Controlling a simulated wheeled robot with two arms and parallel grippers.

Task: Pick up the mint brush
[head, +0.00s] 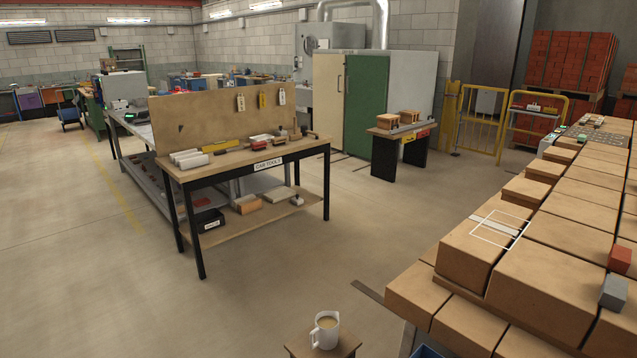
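I cannot make out a mint brush in the head view. A wooden workbench (290,156) with a label on its front edge stands left of centre. Small tools and white rolls (188,159) lie on its top, too small to tell apart fully. A red item (260,141) lies among them. Neither of my grippers shows in this view.
Large tan blocks (556,277) fill the right side, with a white outlined rectangle (478,236), a small red block (620,259) and a grey block (613,292) on top. A white mug (325,331) stands on a small wooden stand in front. The floor (290,260) between is clear.

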